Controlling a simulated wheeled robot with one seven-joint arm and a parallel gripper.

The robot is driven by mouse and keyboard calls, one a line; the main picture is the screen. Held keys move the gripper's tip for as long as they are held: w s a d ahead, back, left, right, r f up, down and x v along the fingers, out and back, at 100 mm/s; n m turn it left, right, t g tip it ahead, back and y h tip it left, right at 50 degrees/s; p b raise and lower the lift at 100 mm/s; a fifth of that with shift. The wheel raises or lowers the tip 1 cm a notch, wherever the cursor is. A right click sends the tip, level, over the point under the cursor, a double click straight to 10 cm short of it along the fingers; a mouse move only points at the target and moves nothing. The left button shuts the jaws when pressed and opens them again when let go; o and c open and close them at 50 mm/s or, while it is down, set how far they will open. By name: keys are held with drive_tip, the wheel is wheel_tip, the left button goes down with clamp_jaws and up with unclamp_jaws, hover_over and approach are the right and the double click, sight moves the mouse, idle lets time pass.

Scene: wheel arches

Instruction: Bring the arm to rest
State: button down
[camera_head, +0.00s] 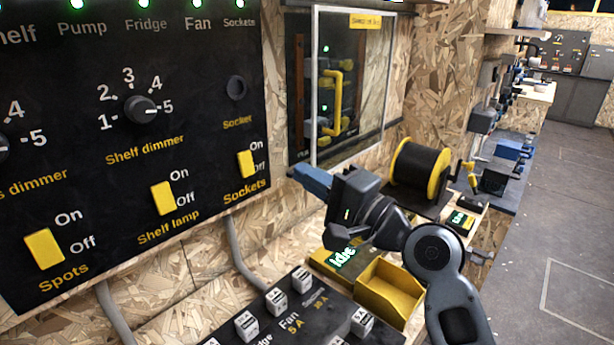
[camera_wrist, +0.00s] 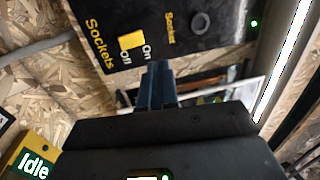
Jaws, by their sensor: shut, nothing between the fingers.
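My gripper (camera_head: 299,174) is shut and empty, with its blue fingers pointing left toward the black switch panel (camera_head: 120,206). The fingertips appear a little right of the yellow Sockets switch (camera_head: 246,164), below the clear-fronted cabinet. In the wrist view my gripper (camera_wrist: 157,70) shows its blue fingers together. Their tips appear just below the Sockets switch (camera_wrist: 131,40) in that picture. I cannot tell the exact gap to the panel, and nothing is seen between the fingers. My arm reaches in from the lower right.
A clear-fronted cabinet (camera_head: 350,85) with a yellow handle is behind my gripper. A black and yellow reel (camera_head: 419,172), a yellow bin (camera_head: 388,292) and a yellow box reading Idle (camera_head: 334,262) stand near my arm. A fuse panel (camera_head: 290,318) lies below. The floor (camera_head: 560,230) at right is clear.

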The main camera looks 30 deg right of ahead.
drive_tip(key=s+f+n+g+h, duration=0.2)
drive_tip(key=s+f+n+h, duration=0.3)
drive_tip(key=s+f, duration=1.25)
drive_tip(key=s+a+r+n+g+h, duration=0.1)
drive_tip(key=s+n, duration=0.8)
drive_tip(key=s, duration=1.4)
drive_tip(key=shift+s+a+r+g, duration=0.25)
drive_tip(key=shift+a+r+g, duration=0.2)
drive_tip(key=shift+a, duration=0.25)
